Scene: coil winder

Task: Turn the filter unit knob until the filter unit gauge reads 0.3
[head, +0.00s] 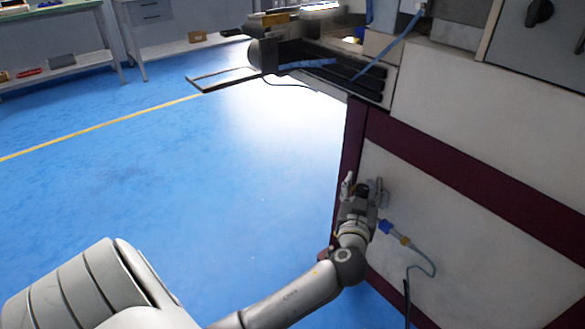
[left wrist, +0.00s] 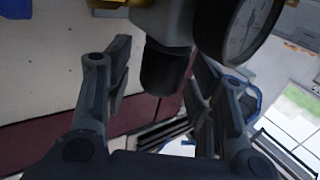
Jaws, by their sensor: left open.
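The filter unit knob (left wrist: 165,68) is a dark ribbed cylinder under the pale and brass-coloured filter unit body (left wrist: 162,22) in the left wrist view. The filter unit gauge (left wrist: 243,28) is a round dial with a dark rim, at upper right there. It is seen at a steep slant, and I cannot read its value. My left gripper (head: 363,188) is open at the machine's pale side panel. In the left wrist view its fingers (left wrist: 161,78) stand on either side of the knob, with gaps visible. In the head view the gripper largely hides the filter unit. My right gripper is not in view.
A blue fitting (head: 386,227) with a thin hose (head: 431,262) is on the panel just right of my gripper. The machine's bed (head: 340,75) juts out above. The blue floor (head: 180,170) to the left is clear; shelves (head: 60,72) stand far back.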

